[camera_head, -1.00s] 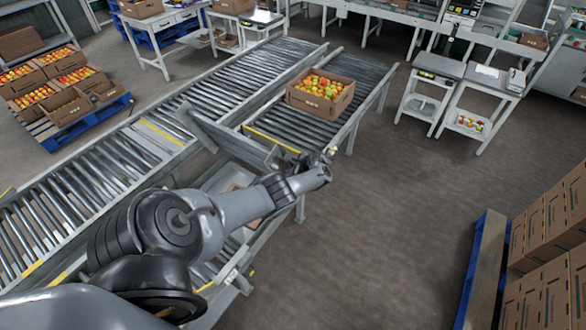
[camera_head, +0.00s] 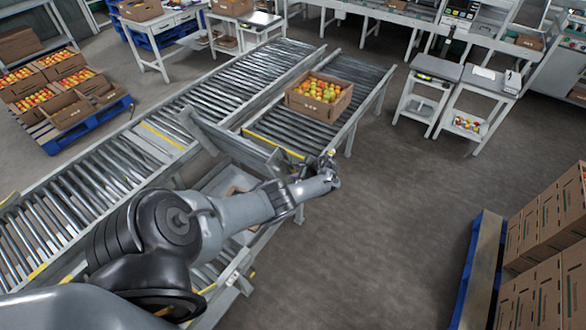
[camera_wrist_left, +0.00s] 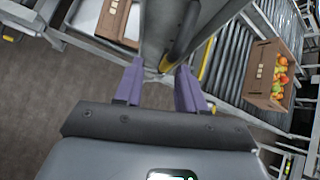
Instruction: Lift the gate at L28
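The gate is a long grey panel (camera_head: 232,143) lying slantwise across the gap between the roller lanes in the head view. No L28 label is readable. My left gripper (camera_head: 331,160) is at the gate's right end, its fingers small and partly hidden in this view. In the left wrist view, my left gripper (camera_wrist_left: 158,88) has its two purple fingers apart. A grey panel (camera_wrist_left: 160,25), which looks like the gate, rises just beyond them with a yellow edge alongside. Whether the fingers touch it I cannot tell. My right gripper is not in view.
A carton of tomatoes (camera_head: 319,97) stands on the short roller lane beyond the gate; it also shows in the left wrist view (camera_wrist_left: 264,75). The long roller conveyor (camera_head: 105,165) runs on the left. Stacked cartons (camera_head: 545,250) stand at the right. The floor between is clear.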

